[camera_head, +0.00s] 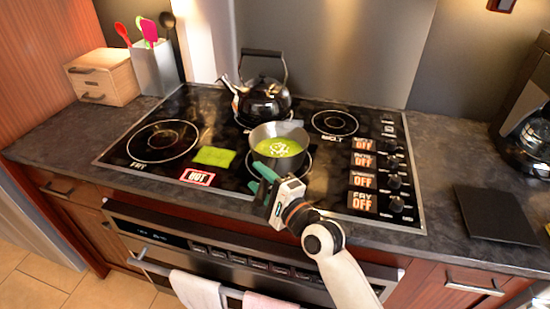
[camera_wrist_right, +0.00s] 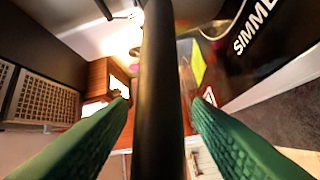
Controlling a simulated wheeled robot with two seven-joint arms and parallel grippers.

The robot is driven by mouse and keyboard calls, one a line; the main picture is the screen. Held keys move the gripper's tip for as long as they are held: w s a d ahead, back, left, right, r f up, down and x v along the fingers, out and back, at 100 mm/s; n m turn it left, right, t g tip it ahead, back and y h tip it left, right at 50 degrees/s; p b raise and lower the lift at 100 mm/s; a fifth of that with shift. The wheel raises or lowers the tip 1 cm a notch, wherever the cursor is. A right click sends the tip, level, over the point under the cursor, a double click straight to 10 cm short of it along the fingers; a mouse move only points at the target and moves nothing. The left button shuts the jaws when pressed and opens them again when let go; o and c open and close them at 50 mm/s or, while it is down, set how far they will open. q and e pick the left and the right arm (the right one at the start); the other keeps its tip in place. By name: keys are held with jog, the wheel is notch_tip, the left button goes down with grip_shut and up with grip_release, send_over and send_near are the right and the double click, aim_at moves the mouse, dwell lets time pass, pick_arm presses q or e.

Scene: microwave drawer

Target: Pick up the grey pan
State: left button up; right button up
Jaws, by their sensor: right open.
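The grey pan (camera_head: 279,131) sits on the cooktop's middle front burner, with green soup and white bits inside. My right gripper (camera_head: 262,180) is just in front of the pan, its green fingers at the pan's near side. In the right wrist view the fingers are open (camera_wrist_right: 162,120), one on each side of a long dark bar that looks like the pan's handle (camera_wrist_right: 163,60). Gaps show between the bar and both fingers. The handle is mostly hidden by the gripper in the head view. My left gripper is out of view.
A black kettle (camera_head: 264,101) stands right behind the pan. A green cloth-like square (camera_head: 214,156) and a HOT sign (camera_head: 197,177) are to its left, with knobs and OFF displays to the right. A utensil holder (camera_head: 155,68) and a wooden box (camera_head: 102,77) stand at the back left.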

jog(key=shift+w+a, duration=0.1)
jog(key=shift+w, duration=0.05)
grip_shut()
jog(key=shift+r, duration=0.2)
